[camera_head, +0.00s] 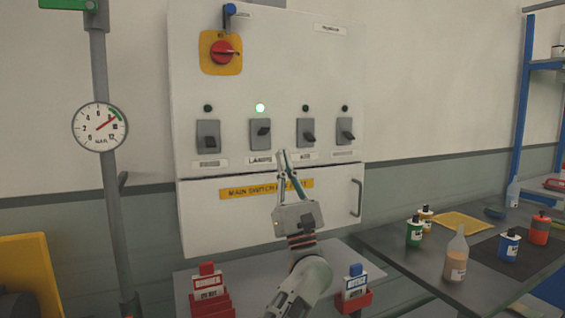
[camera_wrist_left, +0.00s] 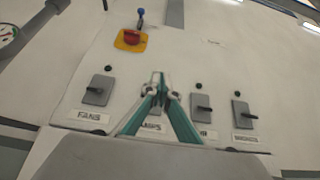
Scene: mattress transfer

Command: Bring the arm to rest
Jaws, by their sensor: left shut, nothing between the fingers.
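My left gripper (camera_head: 282,153) is shut and empty, its fingertips pointing up in front of the electrical panel (camera_head: 285,72). It covers the panel face just below and right of the second switch (camera_head: 260,134). That switch's lamp (camera_head: 260,107) glows green; the other lamps are dark. In the left wrist view the gripper (camera_wrist_left: 158,78) shows shut, with its fingers over the lamps label and hiding the second switch. Contact with the panel cannot be told. My right gripper is not in view.
A red rotary switch (camera_head: 222,52) on a yellow plate sits at the panel's upper left. A pipe with a gauge (camera_head: 100,127) stands at left. Card holders (camera_head: 211,303) stand on the shelf below. A table (camera_head: 398,248) with several bottles is at right.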

